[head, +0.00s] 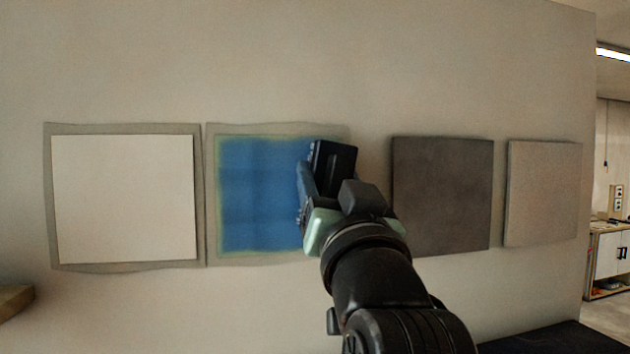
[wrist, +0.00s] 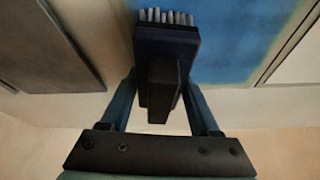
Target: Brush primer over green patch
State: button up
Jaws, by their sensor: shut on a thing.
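A patch (head: 260,195) on the wall is mostly blue, with a thin green fringe at its edges and a grey border around it. Its blue face also shows in the wrist view (wrist: 237,50). My gripper (head: 312,188) is in front of the patch's right part and hides it. It is shut on the handle of a dark brush (wrist: 165,42). The brush's pale bristles point toward the wall, by the patch's edge on the dark tile's side. I cannot tell whether they touch the wall.
A white tile (head: 125,200) hangs left of the patch. A dark grey tile (head: 442,193) and a lighter grey tile (head: 544,193) hang to the right. A wooden edge (head: 14,300) shows at lower left, and a white cabinet (head: 607,255) stands far right.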

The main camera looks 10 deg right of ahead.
jog(key=shift+d, duration=1)
jog(key=shift+r+p, duration=0.75)
jog(key=shift+r, duration=0.3)
jog(key=shift+a, duration=7.05)
jog(key=shift+s, duration=0.1)
jog(key=shift+s, duration=2.95)
jog(key=s, duration=0.3)
jog(key=shift+f, duration=0.1)
